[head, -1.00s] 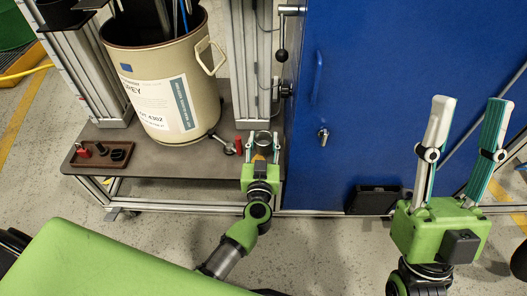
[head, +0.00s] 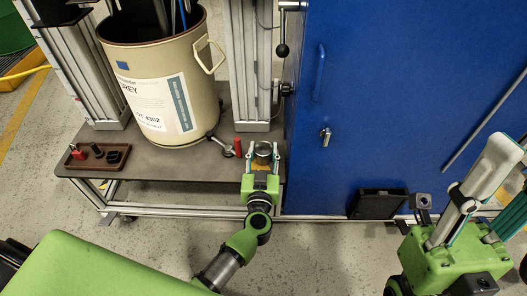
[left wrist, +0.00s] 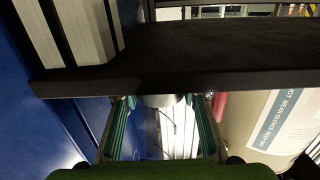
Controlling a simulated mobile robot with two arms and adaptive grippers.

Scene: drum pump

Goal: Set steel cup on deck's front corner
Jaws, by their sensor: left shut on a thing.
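The steel cup (head: 263,149) is upright at the front right part of the brown deck (head: 200,168), near the blue cabinet. My left gripper (head: 263,156) is shut on it, with one finger on each side. In the left wrist view, which looks upside down, the cup (left wrist: 163,100) shows between the fingers, against the dark deck edge (left wrist: 230,75). I cannot tell whether its base touches the deck. My right gripper (head: 505,195) is at the lower right, in front of the cabinet, with its fingers apart and empty.
A beige drum (head: 165,85) stands on the deck behind and left. A red cylinder (head: 238,146) is just left of the cup. A brown tray (head: 98,157) with small parts lies at the deck's left end. The blue cabinet (head: 385,100) stands close on the right.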

